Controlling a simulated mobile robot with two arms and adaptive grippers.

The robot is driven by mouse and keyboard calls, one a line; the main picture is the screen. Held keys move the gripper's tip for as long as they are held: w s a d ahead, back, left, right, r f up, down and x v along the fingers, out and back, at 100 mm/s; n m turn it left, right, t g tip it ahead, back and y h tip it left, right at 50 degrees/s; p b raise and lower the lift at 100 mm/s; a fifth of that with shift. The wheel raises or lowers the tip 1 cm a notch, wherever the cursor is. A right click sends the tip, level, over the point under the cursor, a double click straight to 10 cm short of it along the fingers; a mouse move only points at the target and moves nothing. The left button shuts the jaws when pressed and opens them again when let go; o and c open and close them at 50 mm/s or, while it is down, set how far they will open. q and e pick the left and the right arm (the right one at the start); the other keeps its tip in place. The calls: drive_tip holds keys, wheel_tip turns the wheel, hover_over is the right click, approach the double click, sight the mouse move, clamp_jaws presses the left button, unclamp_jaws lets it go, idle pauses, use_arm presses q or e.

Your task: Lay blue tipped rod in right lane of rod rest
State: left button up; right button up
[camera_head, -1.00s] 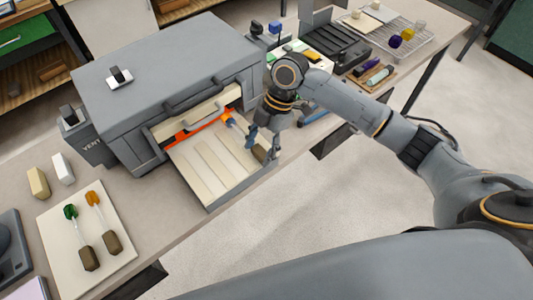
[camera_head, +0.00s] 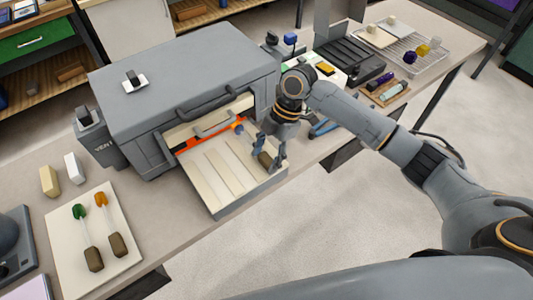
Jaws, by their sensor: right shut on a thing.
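The blue tipped rod has a blue tip (camera_head: 238,128) near the furnace mouth and a brown grip (camera_head: 265,159) at its near end. The pale rod rest (camera_head: 205,180), with raised strips forming lanes, juts out in front of the furnace. The rod lies along its right side, in or just above the right lane; I cannot tell whether it touches. My right gripper (camera_head: 271,154) is shut on the rod around its brown grip, and its fingers hide part of the shaft. My left gripper is not in view.
The grey furnace (camera_head: 190,75) stands behind the rest, with an orange glow at its mouth. A pale board (camera_head: 65,250) at left holds a green tipped rod (camera_head: 85,235) and an orange tipped rod (camera_head: 110,225). A wire rack (camera_head: 432,62) stands at the back right.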

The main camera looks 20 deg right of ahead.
drive_tip(key=o, duration=1.3)
drive_tip(key=shift+c, duration=0.2)
